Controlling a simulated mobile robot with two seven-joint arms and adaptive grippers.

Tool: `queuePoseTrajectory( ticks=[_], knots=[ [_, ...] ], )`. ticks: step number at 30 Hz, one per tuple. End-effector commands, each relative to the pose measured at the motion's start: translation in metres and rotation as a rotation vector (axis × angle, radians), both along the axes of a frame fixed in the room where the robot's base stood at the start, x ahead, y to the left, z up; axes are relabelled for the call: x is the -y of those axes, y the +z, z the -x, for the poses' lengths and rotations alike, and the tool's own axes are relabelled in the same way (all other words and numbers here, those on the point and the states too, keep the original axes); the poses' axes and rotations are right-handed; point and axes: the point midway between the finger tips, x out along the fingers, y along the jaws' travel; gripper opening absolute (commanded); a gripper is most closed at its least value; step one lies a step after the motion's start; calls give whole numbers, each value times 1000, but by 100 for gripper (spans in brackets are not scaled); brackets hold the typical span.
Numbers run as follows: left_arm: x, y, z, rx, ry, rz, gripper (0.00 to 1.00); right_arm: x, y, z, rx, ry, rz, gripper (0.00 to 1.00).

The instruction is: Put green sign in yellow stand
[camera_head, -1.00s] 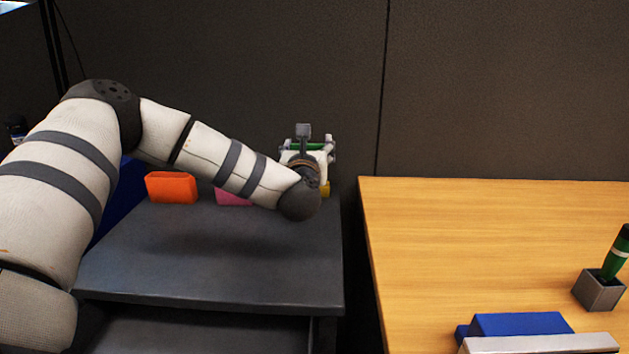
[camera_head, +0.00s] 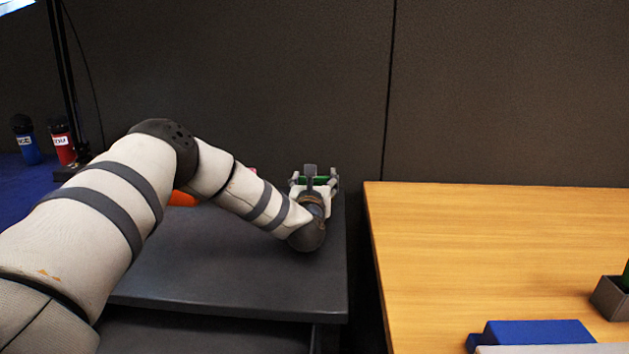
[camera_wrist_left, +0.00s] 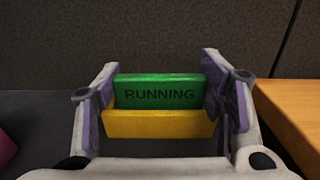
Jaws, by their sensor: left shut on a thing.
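In the left wrist view the green sign (camera_wrist_left: 160,92), lettered RUNNING, stands upright between the fingers of my left gripper (camera_wrist_left: 165,105). The yellow stand (camera_wrist_left: 160,125) is directly below and in front of it, covering the sign's lower edge. The sign looks set in the stand, though its bottom is hidden. My left gripper, shut on the sign, also shows in the head view (camera_head: 314,180) at the back right of the dark table. There a strip of the green sign (camera_head: 312,180) shows, and the yellow stand is hidden behind my arm. My right gripper is out of view.
An orange stand (camera_head: 182,198) is mostly hidden behind my left arm on the dark table (camera_head: 240,275). A gap separates this table from the wooden table (camera_head: 500,240) on the right. A dark partition wall (camera_head: 250,90) stands behind.

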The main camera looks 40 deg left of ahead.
Motion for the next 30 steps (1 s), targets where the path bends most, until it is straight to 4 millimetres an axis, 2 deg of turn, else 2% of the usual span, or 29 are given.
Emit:
queuePoseTrajectory(
  ticks=[5,6,9,23,27,30],
  knots=[
    [0,-11,1,-10,0,2,41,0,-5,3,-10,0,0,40],
    [0,-12,1,-11,0,3,66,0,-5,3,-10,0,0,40],
    [0,-12,1,-14,-2,3,83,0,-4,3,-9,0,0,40],
    [3,-15,1,-23,-8,4,83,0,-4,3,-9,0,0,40],
    [3,3,1,-17,-9,1,83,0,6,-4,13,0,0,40],
    [15,-3,16,-20,-8,5,83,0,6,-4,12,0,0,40]
  ],
)
